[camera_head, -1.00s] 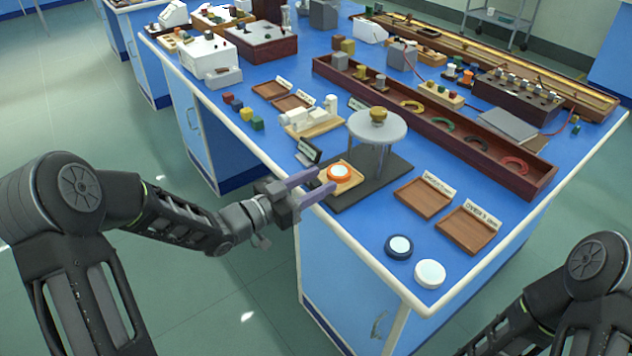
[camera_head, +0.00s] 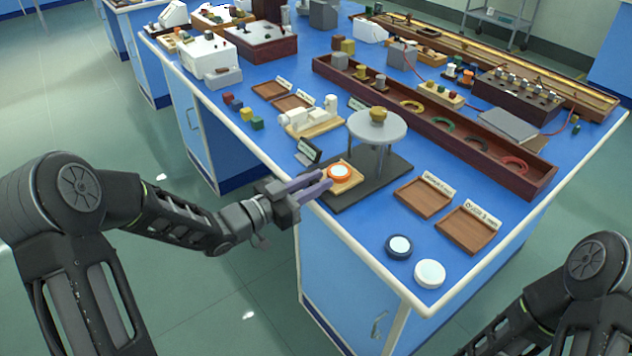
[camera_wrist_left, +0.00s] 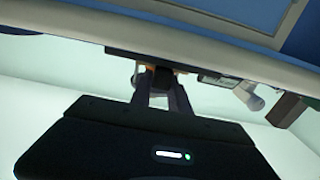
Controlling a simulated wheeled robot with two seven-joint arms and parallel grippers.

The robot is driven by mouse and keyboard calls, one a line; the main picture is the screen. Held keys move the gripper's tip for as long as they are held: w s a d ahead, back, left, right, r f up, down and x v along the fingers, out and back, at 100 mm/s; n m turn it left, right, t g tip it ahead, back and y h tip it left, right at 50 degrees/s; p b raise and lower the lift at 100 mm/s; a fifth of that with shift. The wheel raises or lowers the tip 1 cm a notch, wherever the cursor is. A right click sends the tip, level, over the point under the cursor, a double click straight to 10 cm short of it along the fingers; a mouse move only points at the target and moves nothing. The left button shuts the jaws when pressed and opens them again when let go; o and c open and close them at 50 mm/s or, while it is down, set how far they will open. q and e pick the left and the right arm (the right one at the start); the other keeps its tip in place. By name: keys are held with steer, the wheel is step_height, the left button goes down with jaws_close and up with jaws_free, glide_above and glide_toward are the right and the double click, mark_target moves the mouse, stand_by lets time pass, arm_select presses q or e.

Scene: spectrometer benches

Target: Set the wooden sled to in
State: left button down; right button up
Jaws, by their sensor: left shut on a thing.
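The wooden sled (camera_head: 347,186) is a small light-wood board carrying an orange ring with a pale disc (camera_head: 340,172). It sits on the dark base plate (camera_head: 385,182) of a stand with a round grey top (camera_head: 377,125). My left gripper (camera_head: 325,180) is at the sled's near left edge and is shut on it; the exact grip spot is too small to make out. In the left wrist view the fingers (camera_wrist_left: 161,92) reach under the pale bench edge, with a dark piece between them and a bit of orange behind. My right gripper is out of view.
Two wooden trays (camera_head: 424,197) with labels lie right of the stand. A dark-rimmed disc (camera_head: 398,247) and a white disc (camera_head: 430,273) lie near the front corner. A long red-brown rack (camera_head: 435,125) runs behind.

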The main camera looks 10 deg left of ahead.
mark_target(348, 166)
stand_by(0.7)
arm_select(q)
steer(key=b+x, duration=0.3)
steer(key=x, duration=0.4)
steer(key=shift+w+f, duration=0.1)
steer(key=shift+d, duration=0.1)
steer(key=c, duration=1.2)
jaws_free()
steer(key=shift+c, duration=0.2)
steer(key=shift+v, duration=3.9)
steer(key=shift+r, duration=0.2)
